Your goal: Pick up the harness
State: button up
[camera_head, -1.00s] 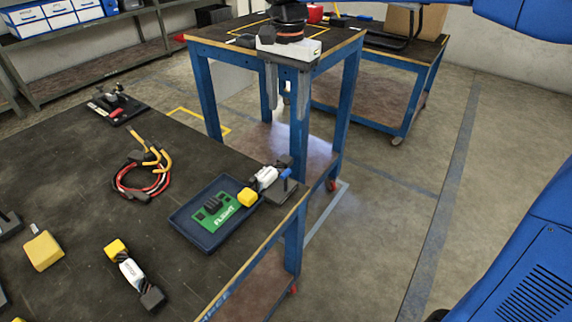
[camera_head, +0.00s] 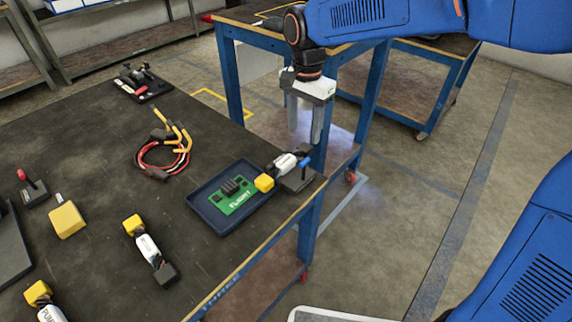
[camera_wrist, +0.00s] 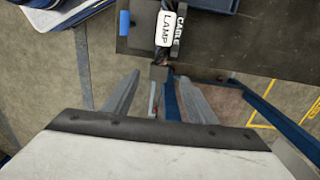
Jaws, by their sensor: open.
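The harness (camera_head: 163,158) appears to be the loop of red and black wires with yellow ends. It lies on the dark tabletop, left of the blue tray. My gripper (camera_head: 304,136) is open and empty, pointing down near the table's right edge, well to the right of the harness. Its two grey fingers (camera_wrist: 158,82) also show spread apart in the wrist view. The harness is not recognisable in the wrist view.
A blue tray (camera_head: 208,217) holds a green board (camera_head: 237,196). A lamp cable (camera_head: 285,164), its label (camera_wrist: 165,28) readable in the wrist view, lies at the table's right edge. Another cable (camera_head: 149,250) and a yellow block (camera_head: 67,220) lie nearer. Bare tabletop surrounds the harness.

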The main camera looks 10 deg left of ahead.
aim_at(302, 149)
jog(key=shift+s+f, duration=0.15)
jog(key=shift+f, duration=1.25)
jog(key=shift+s+f, duration=0.15)
jog(key=shift+f, duration=1.25)
jog(key=c, duration=1.2)
jog(key=shift+c, duration=0.2)
jog(key=shift+a+r, duration=0.1)
jog(key=shift+r, duration=0.05)
